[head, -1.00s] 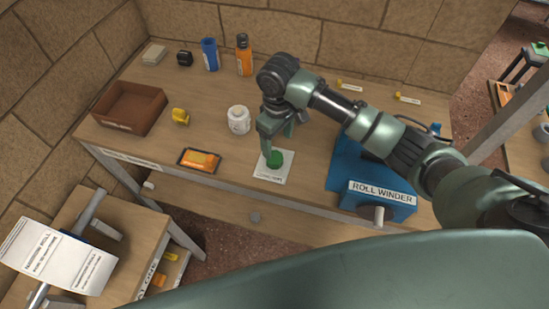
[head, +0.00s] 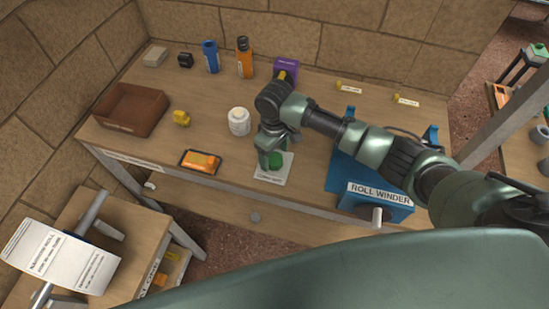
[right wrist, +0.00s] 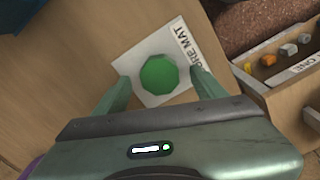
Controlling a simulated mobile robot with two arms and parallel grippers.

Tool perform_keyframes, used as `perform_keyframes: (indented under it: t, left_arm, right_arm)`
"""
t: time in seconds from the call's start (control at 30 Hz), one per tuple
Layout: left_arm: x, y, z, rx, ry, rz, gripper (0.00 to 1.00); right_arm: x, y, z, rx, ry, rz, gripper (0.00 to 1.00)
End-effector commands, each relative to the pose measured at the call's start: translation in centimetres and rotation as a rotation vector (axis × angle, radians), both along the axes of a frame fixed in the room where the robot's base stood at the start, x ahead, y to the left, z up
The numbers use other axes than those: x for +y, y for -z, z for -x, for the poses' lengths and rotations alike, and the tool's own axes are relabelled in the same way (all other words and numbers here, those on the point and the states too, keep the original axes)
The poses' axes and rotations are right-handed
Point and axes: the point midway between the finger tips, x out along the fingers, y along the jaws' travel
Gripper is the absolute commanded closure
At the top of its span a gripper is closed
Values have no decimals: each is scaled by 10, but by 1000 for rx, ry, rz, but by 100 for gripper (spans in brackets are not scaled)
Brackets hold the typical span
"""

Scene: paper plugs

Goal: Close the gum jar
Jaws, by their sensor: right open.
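The white jar (head: 239,122), the likely gum jar, stands upright near the middle of the table. A green, faceted round piece, which looks like a lid (head: 275,160), lies on a white labelled mat (head: 268,179) to the right of and nearer than the jar. My right gripper (head: 274,155) is low over the green piece. In the right wrist view the open fingers stand on either side of the green piece (right wrist: 159,75), with gaps beside it. It lies on the mat (right wrist: 140,52). My left gripper is not in view.
A blue roll winder (head: 372,190) stands to the right of the mat. An orange-screened device (head: 201,161), a yellow piece (head: 181,118) and a brown tray (head: 130,109) are to the left. Bottles and a purple box (head: 287,69) stand at the back.

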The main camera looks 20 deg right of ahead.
Motion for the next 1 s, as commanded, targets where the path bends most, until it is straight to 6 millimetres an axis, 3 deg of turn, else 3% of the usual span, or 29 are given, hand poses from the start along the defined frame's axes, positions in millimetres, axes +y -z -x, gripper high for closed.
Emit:
perform_keyframes:
  t: [0.2,0.53,0.77,1.0]
  left_arm:
    - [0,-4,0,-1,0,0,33]
    - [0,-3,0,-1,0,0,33]
    - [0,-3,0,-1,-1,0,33]
    - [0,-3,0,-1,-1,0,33]
  right_arm:
    - [0,20,0,-1,-1,1,29]
    - [0,21,0,-1,-1,0,29]
    - [-1,21,0,-1,-1,0,93]
    - [-1,20,0,-1,-1,0,93]
